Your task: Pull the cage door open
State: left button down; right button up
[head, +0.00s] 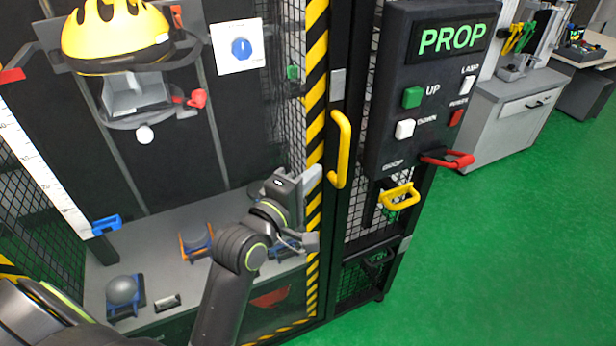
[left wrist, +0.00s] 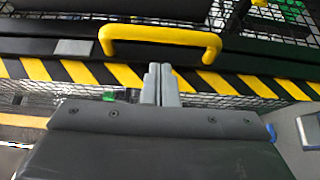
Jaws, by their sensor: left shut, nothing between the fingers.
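The cage door's edge carries a black-and-yellow striped band (head: 315,100). A yellow bar handle (head: 342,150) stands upright on the dark frame just right of that band. My left gripper (head: 312,180) is shut and empty in front of the striped band, left of the handle's lower part. In the left wrist view the handle (left wrist: 160,35) lies across the top. The shut fingers (left wrist: 160,72) point toward its middle, with a gap between them and the bar in the picture. My right gripper is not in view.
Right of the handle hangs a control panel (head: 425,90) reading PROP, with a yellow drop handle (head: 399,196) and a red lever (head: 447,160). Inside the cage are a yellow helmet (head: 115,38) and a grey ball (head: 121,290). Green floor (head: 500,250) is clear at right.

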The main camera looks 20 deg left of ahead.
aim_at(329, 159)
pick_arm(q)
jog(key=w, duration=0.4)
jog(key=w+d, duration=0.1)
jog(key=w, duration=0.1)
jog(key=shift+w+p, duration=0.35)
jog(key=shift+p, duration=0.05)
jog(key=shift+d, duration=0.1)
